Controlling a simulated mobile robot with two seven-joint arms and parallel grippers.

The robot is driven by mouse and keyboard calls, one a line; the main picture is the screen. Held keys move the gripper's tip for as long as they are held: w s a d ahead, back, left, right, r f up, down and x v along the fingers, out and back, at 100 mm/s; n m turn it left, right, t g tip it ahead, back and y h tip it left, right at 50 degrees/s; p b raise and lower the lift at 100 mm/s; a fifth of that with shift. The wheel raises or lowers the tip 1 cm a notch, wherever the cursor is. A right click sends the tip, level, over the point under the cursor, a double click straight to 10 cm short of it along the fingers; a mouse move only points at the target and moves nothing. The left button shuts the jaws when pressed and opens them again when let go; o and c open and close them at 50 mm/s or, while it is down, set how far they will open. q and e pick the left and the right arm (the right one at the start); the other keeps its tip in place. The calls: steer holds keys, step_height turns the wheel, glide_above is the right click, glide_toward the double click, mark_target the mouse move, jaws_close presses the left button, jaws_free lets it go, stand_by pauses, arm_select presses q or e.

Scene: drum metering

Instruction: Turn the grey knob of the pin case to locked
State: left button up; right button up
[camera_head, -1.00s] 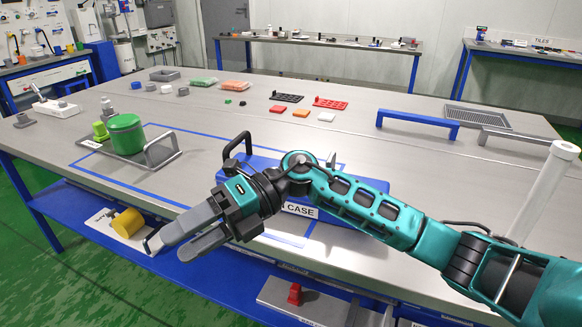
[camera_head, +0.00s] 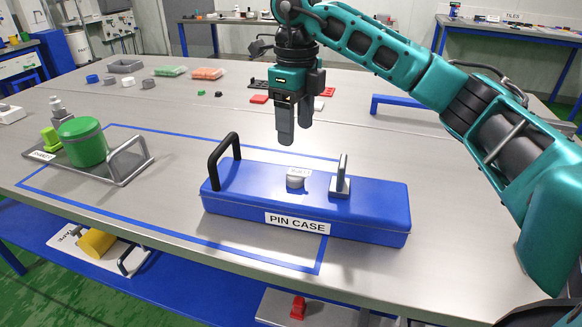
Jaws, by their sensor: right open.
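The blue pin case (camera_head: 368,208) lies on the metal table, its front label reading PIN CASE. On its lid are a black handle (camera_head: 214,160) at the left end, a small round grey knob (camera_head: 295,180) near the middle and a grey upright handle (camera_head: 341,180) to the right of the knob. My right gripper (camera_head: 294,138) points down above and behind the knob, clear of it. Its two fingers are apart, with nothing between them. My left gripper is not in view.
A tray with a green canister (camera_head: 83,142) and a wire handle stands to the left. A blue tape outline (camera_head: 150,222) runs around the work area. A blue bar handle (camera_head: 400,104) lies at the back right. Coloured blocks and trays sit farther back.

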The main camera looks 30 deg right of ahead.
mark_target(295, 175)
step_height(295, 175, down, 10)
steer(key=shift+s+r+b, duration=0.1)
steer(key=shift+b, duration=0.4)
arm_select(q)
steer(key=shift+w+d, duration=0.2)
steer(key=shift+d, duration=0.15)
arm_select(e)
steer(key=shift+f, duration=0.5)
steer(key=shift+c, duration=0.5)
steer(key=c, duration=1)
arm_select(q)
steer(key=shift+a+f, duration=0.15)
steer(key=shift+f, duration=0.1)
arm_select(e)
steer(key=shift+o, duration=0.2)
